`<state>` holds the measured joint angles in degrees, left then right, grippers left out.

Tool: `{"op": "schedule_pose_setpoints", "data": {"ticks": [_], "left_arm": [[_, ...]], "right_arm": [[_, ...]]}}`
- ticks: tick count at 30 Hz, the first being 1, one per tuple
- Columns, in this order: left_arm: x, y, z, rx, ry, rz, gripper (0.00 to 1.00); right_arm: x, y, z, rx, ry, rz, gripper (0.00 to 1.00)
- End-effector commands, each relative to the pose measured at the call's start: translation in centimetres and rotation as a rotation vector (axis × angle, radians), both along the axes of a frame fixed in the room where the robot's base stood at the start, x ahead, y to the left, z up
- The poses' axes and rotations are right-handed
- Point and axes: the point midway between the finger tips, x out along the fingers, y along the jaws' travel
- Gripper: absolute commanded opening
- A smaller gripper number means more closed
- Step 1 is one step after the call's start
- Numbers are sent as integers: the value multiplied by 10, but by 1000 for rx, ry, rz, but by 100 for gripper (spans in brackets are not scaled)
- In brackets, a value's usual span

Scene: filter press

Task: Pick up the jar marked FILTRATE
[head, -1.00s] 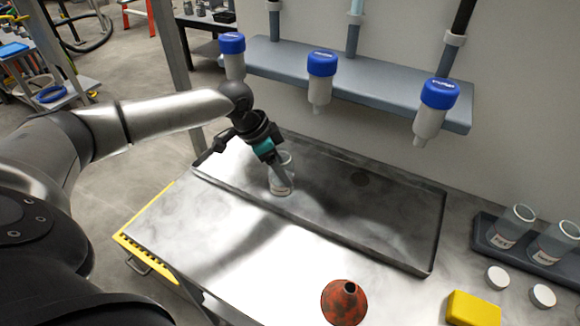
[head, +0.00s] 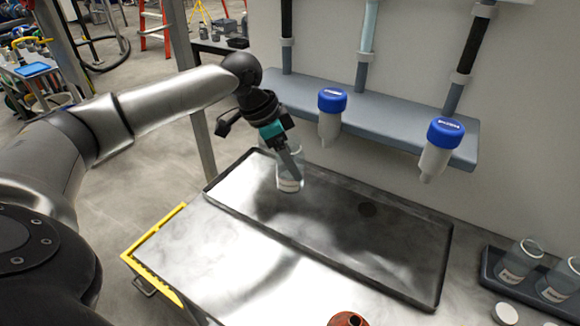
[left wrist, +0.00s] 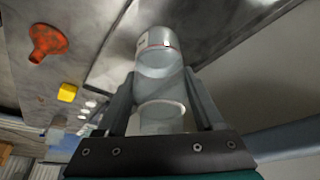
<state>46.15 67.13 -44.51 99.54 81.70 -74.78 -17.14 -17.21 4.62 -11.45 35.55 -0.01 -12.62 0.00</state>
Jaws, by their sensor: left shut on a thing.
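A clear glass jar (head: 290,184) with a pale label at its lower end hangs over the left part of the dark shallow tray (head: 330,262). The lettering is too small to read. My left gripper (head: 284,160) is shut on the jar, its fingers on either side of the glass, and appears to hold it a little above the tray floor. In the left wrist view the jar (left wrist: 160,62) sits between the two finger pads, its far end and part of its label showing. My right gripper is not in view.
A grey shelf (head: 400,125) with blue-capped filter units (head: 330,118) hangs behind the tray. A rack at right holds two labelled jars (head: 518,262), with a white lid (head: 505,313) nearby. A red funnel (left wrist: 48,42) and a yellow block (left wrist: 67,92) lie on the bench.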

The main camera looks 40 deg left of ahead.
Motion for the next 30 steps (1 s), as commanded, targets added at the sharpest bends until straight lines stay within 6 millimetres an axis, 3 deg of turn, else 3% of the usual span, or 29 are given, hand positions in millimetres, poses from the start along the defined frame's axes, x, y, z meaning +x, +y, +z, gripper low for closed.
{"op": "schedule_pose_setpoints", "data": {"ticks": [9, 30], "left_arm": [[0, 0, 14, 0, -2, -1, 0], [0, -1, 16, 0, -1, -4, 0]], "right_arm": [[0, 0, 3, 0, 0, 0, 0], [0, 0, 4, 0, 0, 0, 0]]}}
